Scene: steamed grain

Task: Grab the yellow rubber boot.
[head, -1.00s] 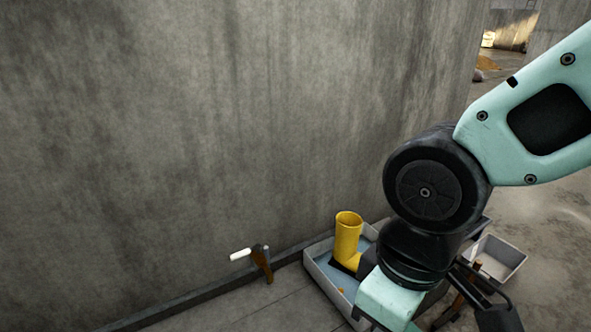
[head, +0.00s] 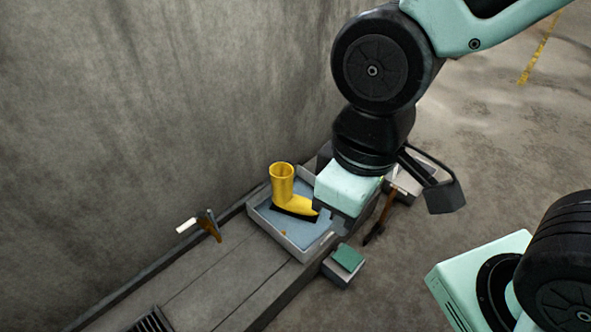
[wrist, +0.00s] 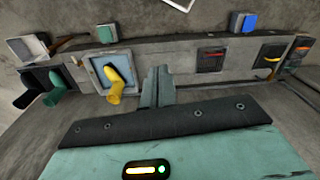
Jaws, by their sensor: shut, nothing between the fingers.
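The yellow rubber boot (head: 286,190) stands upright in a shallow pale tray (head: 272,236) with a bluish bottom, its toe pointing right in the head view. The tray sits on a low ledge along the wall. In the wrist view the boot (wrist: 116,86) appears just left of my fingers. My gripper (wrist: 157,84) is shut and empty, its two fingers together. In the head view my gripper (head: 340,222) hangs just right of the boot's toe, apart from it as far as I can see; its fingertips are hard to make out.
A tool with a brown part and white handle (head: 208,226) stands left of the tray. A box with a green top (head: 347,258) is on the floor in front. A brown-handled tool (head: 380,220) leans at right. The wall rises behind; open floor lies right.

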